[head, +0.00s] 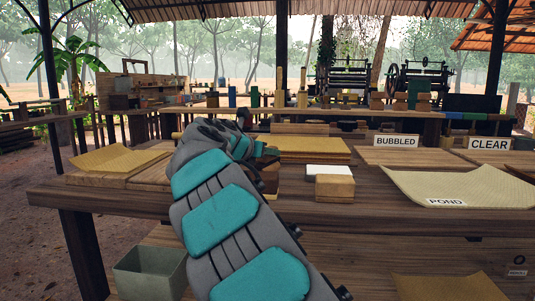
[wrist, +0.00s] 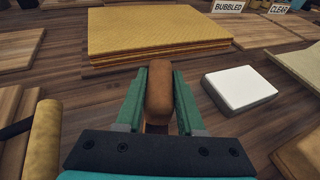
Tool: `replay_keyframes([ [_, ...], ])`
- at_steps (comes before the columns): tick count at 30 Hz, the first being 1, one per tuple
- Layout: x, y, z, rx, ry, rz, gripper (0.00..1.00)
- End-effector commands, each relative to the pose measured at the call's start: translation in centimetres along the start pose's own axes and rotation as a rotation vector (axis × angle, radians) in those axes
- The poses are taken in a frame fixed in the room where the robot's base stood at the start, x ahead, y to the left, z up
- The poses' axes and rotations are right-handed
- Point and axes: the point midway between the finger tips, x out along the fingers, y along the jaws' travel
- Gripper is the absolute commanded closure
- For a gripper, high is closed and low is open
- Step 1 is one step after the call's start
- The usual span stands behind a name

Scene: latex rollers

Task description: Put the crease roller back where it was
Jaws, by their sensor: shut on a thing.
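My gripper (wrist: 160,76) is shut on a brown, rounded wooden piece (wrist: 159,92) that looks like the handle of the crease roller. Its green fingers lie along both sides of it in the wrist view. The rest of that piece is hidden behind the gripper's dark palm. In the head view my gripper (head: 268,153) is over the wooden table, just left of the stacked yellow sheets, and the held piece is hard to make out. A tan cylinder with a dark rod (wrist: 41,143) shows at the left of the wrist view; I cannot tell whether it joins the held piece.
A stack of yellow sheets (head: 315,147) lies ahead. A white block (head: 328,170) and a tan block (head: 334,188) sit to the right. Signs read BUBBLED (head: 396,141), CLEAR (head: 488,143) and POND (head: 446,202). A grey-green bin (head: 150,272) stands low at the front left.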

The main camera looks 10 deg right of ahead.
Motion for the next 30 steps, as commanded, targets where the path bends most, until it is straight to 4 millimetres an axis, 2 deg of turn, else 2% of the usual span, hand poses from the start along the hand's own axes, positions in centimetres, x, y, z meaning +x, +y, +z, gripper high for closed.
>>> replay_keyframes([
  [7,-0.1,0.0,0.1,0.001,-0.001,0.001,1.0],
  [8,0.0,0.0,0.0,0.001,-0.001,0.001,0.62],
  [15,0.0,0.0,0.0,0.001,-0.001,0.002,0.35],
  [25,-0.2,0.1,0.1,0.001,-0.001,0.002,0.33],
  [30,-2.4,0.1,0.2,0.001,-0.004,0.005,0.33],
])
